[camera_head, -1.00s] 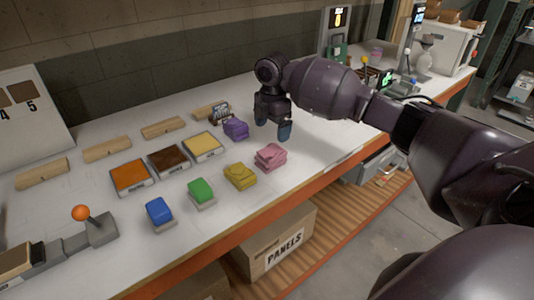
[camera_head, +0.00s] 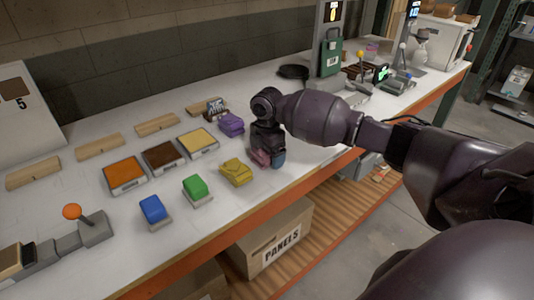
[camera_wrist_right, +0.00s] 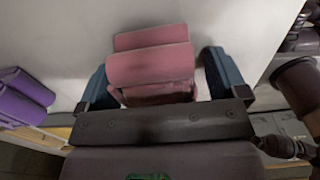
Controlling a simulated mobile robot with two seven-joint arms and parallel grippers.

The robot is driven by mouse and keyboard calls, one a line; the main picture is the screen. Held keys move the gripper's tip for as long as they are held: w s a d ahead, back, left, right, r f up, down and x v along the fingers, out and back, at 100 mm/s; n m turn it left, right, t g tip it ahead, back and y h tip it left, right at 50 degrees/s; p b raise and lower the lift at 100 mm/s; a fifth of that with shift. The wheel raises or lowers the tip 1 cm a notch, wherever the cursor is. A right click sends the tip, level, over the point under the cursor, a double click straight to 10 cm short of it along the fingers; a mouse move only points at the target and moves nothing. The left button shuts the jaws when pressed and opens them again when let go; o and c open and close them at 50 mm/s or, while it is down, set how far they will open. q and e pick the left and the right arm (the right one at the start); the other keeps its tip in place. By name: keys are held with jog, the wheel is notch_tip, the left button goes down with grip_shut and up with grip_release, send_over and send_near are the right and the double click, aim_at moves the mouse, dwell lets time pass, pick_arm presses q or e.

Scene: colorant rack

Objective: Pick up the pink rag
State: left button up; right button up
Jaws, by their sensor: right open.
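The pink rag (camera_wrist_right: 150,62) is folded and lies on the white table; in the right wrist view it sits between the two blue-tipped fingers of my right gripper (camera_wrist_right: 165,80). The fingers are apart, with a gap visible on each side of the rag. In the head view my right gripper (camera_head: 268,160) is down over the rag and hides most of it; a bit of pink (camera_head: 261,158) shows between the fingers. My left gripper is not in view.
A yellow rag (camera_head: 236,172) lies left of my right gripper, and a purple rag (camera_head: 231,124) lies behind it. The table's orange front edge (camera_head: 240,219) is close.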

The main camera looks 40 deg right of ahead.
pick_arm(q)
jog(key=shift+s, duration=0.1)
pick_arm(e)
jog(key=shift+r, duration=0.1)
jog(key=shift+c, duration=0.4)
jog(key=c, duration=1)
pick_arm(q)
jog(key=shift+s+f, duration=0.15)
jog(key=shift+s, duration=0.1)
pick_arm(e)
jog(key=shift+r, duration=0.1)
jog(key=shift+r, duration=0.25)
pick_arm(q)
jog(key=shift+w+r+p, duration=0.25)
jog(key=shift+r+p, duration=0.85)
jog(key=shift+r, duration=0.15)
pick_arm(e)
notch_tip(320, 180, up, 19)
jog(key=shift+r, duration=0.2)
